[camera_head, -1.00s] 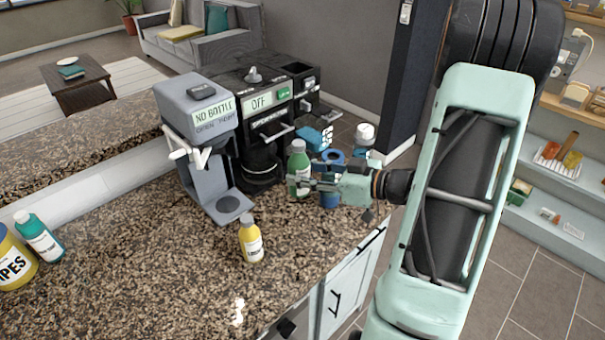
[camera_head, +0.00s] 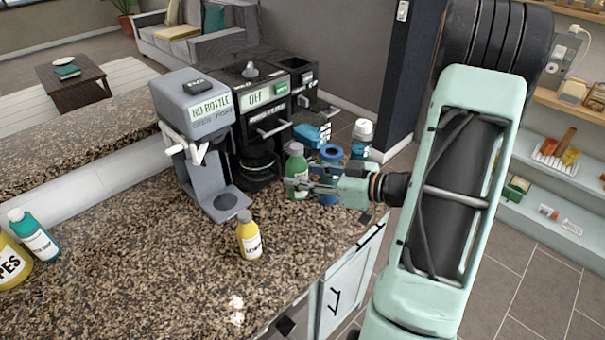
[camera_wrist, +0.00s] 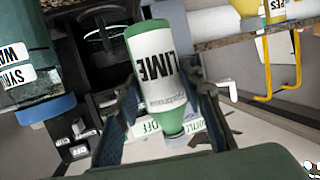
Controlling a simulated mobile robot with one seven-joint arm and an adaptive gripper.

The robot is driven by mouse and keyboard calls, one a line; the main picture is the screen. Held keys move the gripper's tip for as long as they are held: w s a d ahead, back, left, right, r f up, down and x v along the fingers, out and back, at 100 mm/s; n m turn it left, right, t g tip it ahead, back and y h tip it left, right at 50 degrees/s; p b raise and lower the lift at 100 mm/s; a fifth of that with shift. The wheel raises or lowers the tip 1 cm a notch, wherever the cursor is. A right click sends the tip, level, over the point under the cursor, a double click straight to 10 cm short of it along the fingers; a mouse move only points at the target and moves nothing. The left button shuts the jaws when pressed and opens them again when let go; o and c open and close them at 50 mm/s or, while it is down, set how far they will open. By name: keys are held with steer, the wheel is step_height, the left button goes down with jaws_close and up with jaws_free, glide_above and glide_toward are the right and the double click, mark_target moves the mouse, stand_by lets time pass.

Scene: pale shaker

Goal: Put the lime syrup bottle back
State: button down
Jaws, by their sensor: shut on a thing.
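The lime syrup bottle (camera_head: 296,160) is green with a white label. It stands at the right part of the counter, in front of the black coffee machine. My gripper (camera_head: 302,187) reaches it from the right and is shut on it. In the wrist view the bottle (camera_wrist: 160,75) shows its LIME label between the two fingers (camera_wrist: 165,110), with its cap end toward the palm. The bottle's base is partly hidden in the head view, so I cannot tell whether it touches the counter.
A blue-capped container (camera_head: 331,155) and a white-capped bottle (camera_head: 362,135) stand close by. A yellow bottle (camera_head: 249,238) stands before the grey machine (camera_head: 200,110), whose screen reads NO BOTTLE. A teal bottle (camera_head: 38,238) is at far left.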

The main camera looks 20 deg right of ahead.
steer(key=shift+f+b, duration=3.7)
steer(key=shift+f, duration=1.85)
steer(key=shift+f, duration=0.25)
steer(key=c, duration=1.2)
jaws_free()
steer(key=v, duration=1.2)
steer(key=shift+d, duration=0.1)
